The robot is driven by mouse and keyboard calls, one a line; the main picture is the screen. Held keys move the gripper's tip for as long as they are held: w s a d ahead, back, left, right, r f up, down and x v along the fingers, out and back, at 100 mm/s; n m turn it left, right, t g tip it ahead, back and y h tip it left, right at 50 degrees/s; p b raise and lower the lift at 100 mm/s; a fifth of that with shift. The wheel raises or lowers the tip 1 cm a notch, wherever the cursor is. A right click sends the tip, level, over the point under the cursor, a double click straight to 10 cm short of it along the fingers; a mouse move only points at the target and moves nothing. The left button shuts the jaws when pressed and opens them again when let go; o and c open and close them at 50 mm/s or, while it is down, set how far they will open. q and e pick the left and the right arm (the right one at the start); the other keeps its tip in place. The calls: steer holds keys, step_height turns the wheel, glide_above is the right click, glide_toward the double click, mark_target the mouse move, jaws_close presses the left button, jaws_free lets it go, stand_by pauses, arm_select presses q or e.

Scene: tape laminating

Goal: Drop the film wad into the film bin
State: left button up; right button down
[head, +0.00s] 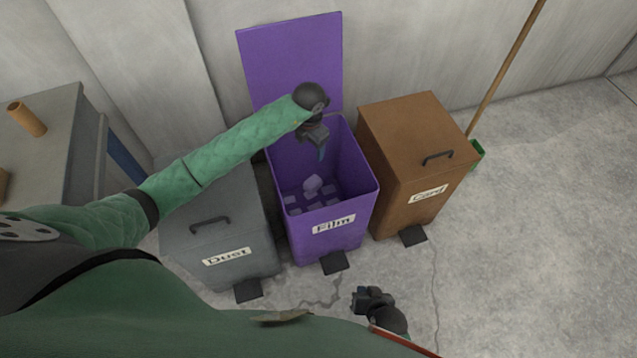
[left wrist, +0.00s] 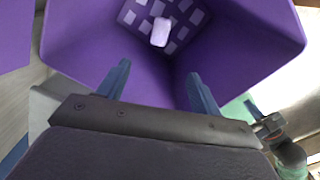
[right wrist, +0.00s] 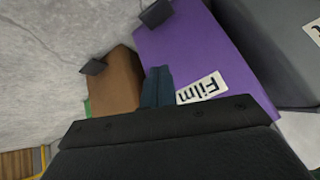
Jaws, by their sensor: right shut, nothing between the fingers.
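The film wad (head: 312,184) is a pale lump low inside the purple film bin (head: 350,165). It also shows in the left wrist view (left wrist: 160,32) over the bin's floor, which has pale squares; I cannot tell whether it touches the floor. The bin's lid (head: 290,60) stands open at the back. My left gripper (head: 319,152) points down into the bin's mouth. Its fingers (left wrist: 160,78) are apart with nothing between them, and the wad is well below. My right gripper (head: 361,297) is shut and empty in front of the bin, near its pedal; its fingertips are together (right wrist: 158,70).
A closed grey dust bin (head: 225,235) stands left of the film bin, and a closed brown card bin (head: 410,140) stands right. A broom (head: 505,70) leans on the wall. A grey cabinet (head: 50,150) with a cardboard tube (head: 27,118) is far left. Floor at right is clear.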

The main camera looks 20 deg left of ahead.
arm_select(q)
step_height(320, 180, up, 8)
arm_select(e)
step_height(320, 180, down, 2)
stand_by(0.6)
arm_select(q)
steer(key=shift+f, duration=0.1)
arm_select(e)
steer(key=shift+d, duration=0.1)
